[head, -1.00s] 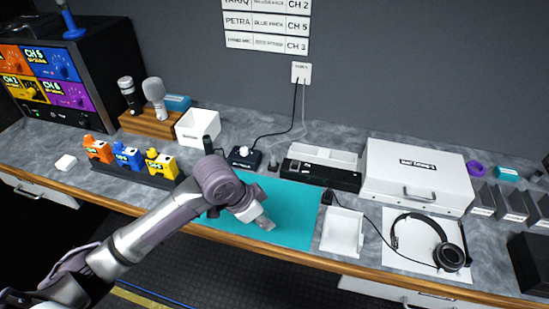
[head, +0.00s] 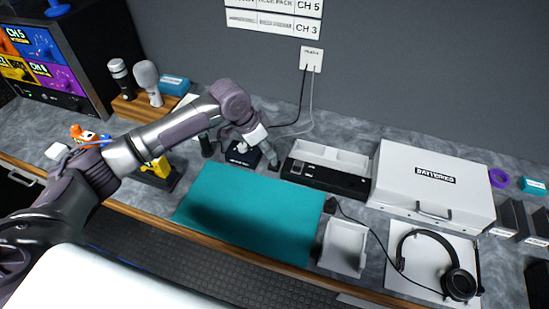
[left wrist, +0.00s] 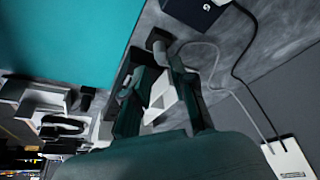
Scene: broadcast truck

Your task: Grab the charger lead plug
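The charger lead plug (left wrist: 157,38) is a small dark block at the end of a thin grey lead (left wrist: 214,62). In the left wrist view it lies just beyond my left fingertips. My left gripper (left wrist: 156,70) is open, with a gap between its dark fingers and nothing visibly gripped. In the head view my left gripper (head: 268,151) reaches down over the counter between a black box and a long black charger unit. The plug is hard to separate from the dark fingers there. My right gripper is not in view.
The black box (head: 239,153) stands left of my gripper, and the charger unit (head: 325,181) stands right. The teal mat (head: 245,210) in front is clear. A white case (head: 430,180), headset (head: 456,283) and white tray (head: 343,247) are further right. Leads rise to a wall plate (head: 311,58).

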